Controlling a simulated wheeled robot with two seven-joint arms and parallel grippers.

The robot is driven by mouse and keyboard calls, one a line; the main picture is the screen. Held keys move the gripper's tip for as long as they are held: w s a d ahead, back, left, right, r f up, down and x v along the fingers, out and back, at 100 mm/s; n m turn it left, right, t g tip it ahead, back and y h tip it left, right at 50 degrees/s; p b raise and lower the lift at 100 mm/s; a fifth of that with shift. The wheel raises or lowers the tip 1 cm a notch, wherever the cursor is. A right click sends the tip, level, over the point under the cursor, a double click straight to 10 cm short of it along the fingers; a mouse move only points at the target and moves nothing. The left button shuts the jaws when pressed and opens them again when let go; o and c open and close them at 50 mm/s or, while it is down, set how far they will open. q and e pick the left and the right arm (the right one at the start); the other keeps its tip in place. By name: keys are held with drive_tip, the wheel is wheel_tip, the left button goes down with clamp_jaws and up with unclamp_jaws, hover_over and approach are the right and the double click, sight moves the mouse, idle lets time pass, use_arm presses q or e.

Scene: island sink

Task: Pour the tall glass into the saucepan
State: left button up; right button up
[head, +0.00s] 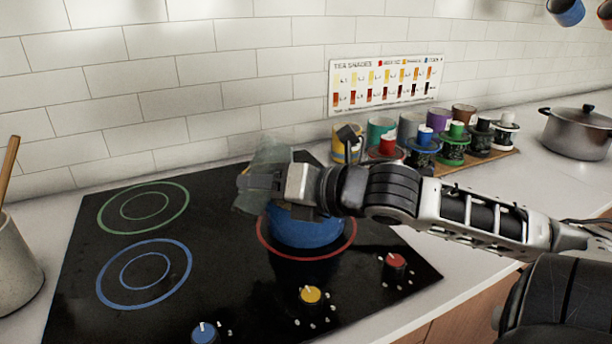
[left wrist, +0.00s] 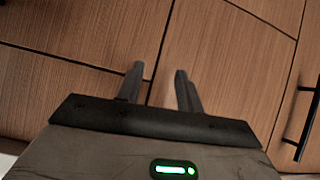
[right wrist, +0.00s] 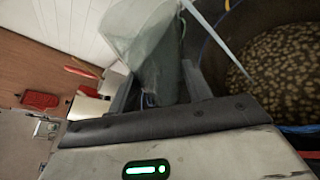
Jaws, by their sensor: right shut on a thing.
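The tall glass (head: 271,154) is clear, slightly greenish, and tilted. My right gripper (head: 258,186) is shut on it, above the blue saucepan (head: 305,231) on the red-ringed burner. The gripper and arm hide part of the saucepan's top. In the right wrist view the glass (right wrist: 140,35) stands between the fingers (right wrist: 157,88), beside the saucepan's open inside (right wrist: 275,65), where many small brown pieces lie. I cannot tell whether anything is left in the glass. My left gripper (left wrist: 160,88) is open and empty in front of wooden cabinet doors; it is outside the head view.
The black cooktop (head: 210,225) has free green and blue rings at left and knobs (head: 311,295) at its front. A tan crock (head: 15,265) stands at far left. Colored cups and spools (head: 425,140) line the back right, near a lidded steel pot (head: 580,132).

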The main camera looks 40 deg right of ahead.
drive_tip(key=shift+r+m+y, duration=0.3)
drive_tip(key=shift+r+m, duration=0.25)
drive_tip(key=shift+m, duration=0.05)
idle(0.5)
drive_tip(key=shift+a+f+m+t+y+b, duration=0.1)
drive_tip(key=shift+f+m+t+y+b, duration=0.15)
drive_tip(key=shift+m+b, duration=0.35)
drive_tip(key=shift+a+f+m+t+y+b, duration=0.15)
drive_tip(key=shift+m+t+y+b, duration=0.15)
drive_tip(key=shift+m, duration=0.5)
idle(1.1)
drive_tip(key=shift+r+m+y+p, duration=0.35)
drive_tip(key=shift+r+m+p, duration=0.2)
drive_tip(key=shift+m, duration=0.15)
idle(0.5)
drive_tip(key=shift+d+r+m+t+b, duration=0.35)
drive_tip(key=shift+d+r+m+b, duration=0.2)
drive_tip(key=shift+d+m, duration=0.3)
idle(0.4)
drive_tip(key=shift+d+f+m+t+b, duration=0.2)
drive_tip(key=shift+f+m+t+b, duration=0.1)
drive_tip(key=shift+m+b, duration=0.5)
idle(0.4)
drive_tip(key=shift+r, duration=0.2)
